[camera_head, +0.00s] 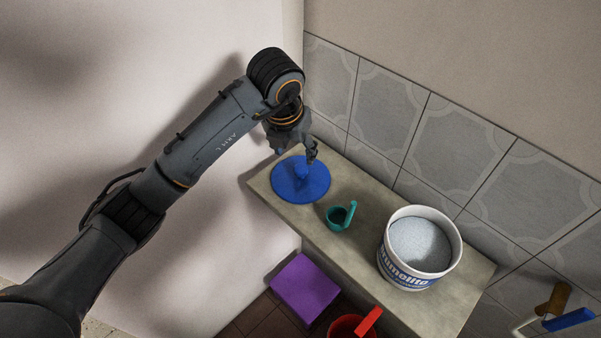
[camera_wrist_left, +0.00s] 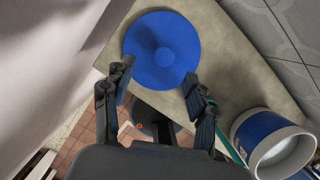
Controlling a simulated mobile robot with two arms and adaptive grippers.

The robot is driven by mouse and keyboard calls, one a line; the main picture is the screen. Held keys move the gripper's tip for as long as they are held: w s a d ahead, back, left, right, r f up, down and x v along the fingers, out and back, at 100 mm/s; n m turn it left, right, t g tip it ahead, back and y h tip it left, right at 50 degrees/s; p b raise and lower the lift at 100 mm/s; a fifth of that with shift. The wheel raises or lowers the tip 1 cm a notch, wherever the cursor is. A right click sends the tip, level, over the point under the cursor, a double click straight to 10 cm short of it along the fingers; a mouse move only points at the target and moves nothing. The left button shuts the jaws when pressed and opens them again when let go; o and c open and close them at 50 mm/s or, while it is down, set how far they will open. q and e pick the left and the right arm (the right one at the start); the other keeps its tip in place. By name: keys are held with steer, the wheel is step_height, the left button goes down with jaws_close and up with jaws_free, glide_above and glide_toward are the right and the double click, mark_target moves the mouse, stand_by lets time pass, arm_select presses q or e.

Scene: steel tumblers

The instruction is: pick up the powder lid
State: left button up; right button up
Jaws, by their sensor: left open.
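The powder lid, a flat blue disc with a raised knob in its middle, lies on the counter's far end in the head view (camera_head: 288,186). In the left wrist view the lid (camera_wrist_left: 165,35) shows whole, just beyond my fingertips. My left gripper (camera_head: 297,152) hangs over the lid's far edge in the head view. It is open and empty, with its two fingers apart in the left wrist view (camera_wrist_left: 158,76), and the knob lies roughly between their lines. I cannot tell the exact height above the lid. My right gripper is not in view.
On the stone counter (camera_head: 365,260) stand a teal scoop cup (camera_head: 337,217) near the lid and a white tub of pale powder (camera_head: 421,243) to its right. A tiled wall runs behind. Below are a purple block (camera_head: 304,289) and a red container (camera_head: 347,327).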

mark_target(301, 168)
arm_select(q)
steer(key=x, duration=0.3)
steer(key=shift+d, duration=0.1)
steer(key=shift+d+f+p, duration=0.1)
steer(key=shift+f+p, duration=0.15)
steer(key=shift+p, duration=0.15)
steer(key=x, duration=0.1)
steer(key=p+x, duration=0.1)
steer(key=x, duration=0.1)
steer(key=p+x, duration=0.1)
steer(key=shift+s+d+f, duration=0.2)
steer(key=shift+f, duration=0.05)
steer(key=shift+w+f, duration=0.1)
steer(key=shift+f, duration=0.15)
steer(key=c, duration=1.1)
